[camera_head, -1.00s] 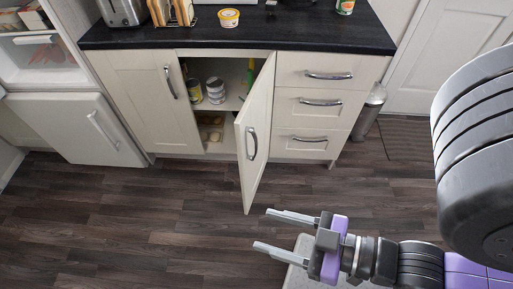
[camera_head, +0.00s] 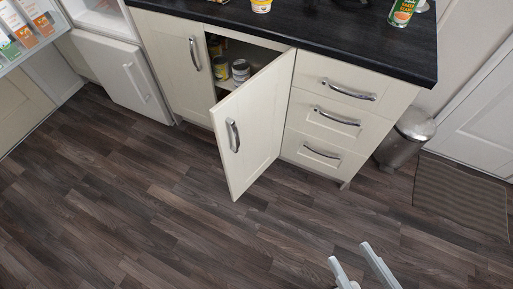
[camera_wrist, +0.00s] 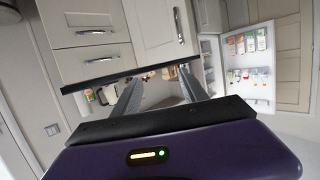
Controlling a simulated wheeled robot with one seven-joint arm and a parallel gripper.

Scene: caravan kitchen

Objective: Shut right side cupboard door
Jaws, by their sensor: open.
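The right side cupboard door (camera_head: 252,125) is cream with a curved metal handle (camera_head: 233,135). It stands open, hinged on its right beside the drawers, with its free edge swung out over the floor. Cans (camera_head: 240,70) show on a shelf behind it; the lower inside is hidden by the door. My gripper (camera_head: 350,257) is at the bottom right of the head view, open and empty, apart from the door. The wrist view is upside down; the door (camera_wrist: 150,28) shows beyond my spread fingers (camera_wrist: 160,92).
Shut drawers (camera_head: 332,122) stand right of the door, and a shut cupboard door (camera_head: 172,60) left of it. A metal bin (camera_head: 403,140) and mat (camera_head: 458,195) lie further right. The dark worktop (camera_head: 330,35) overhangs. The wooden floor (camera_head: 170,225) in front is clear.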

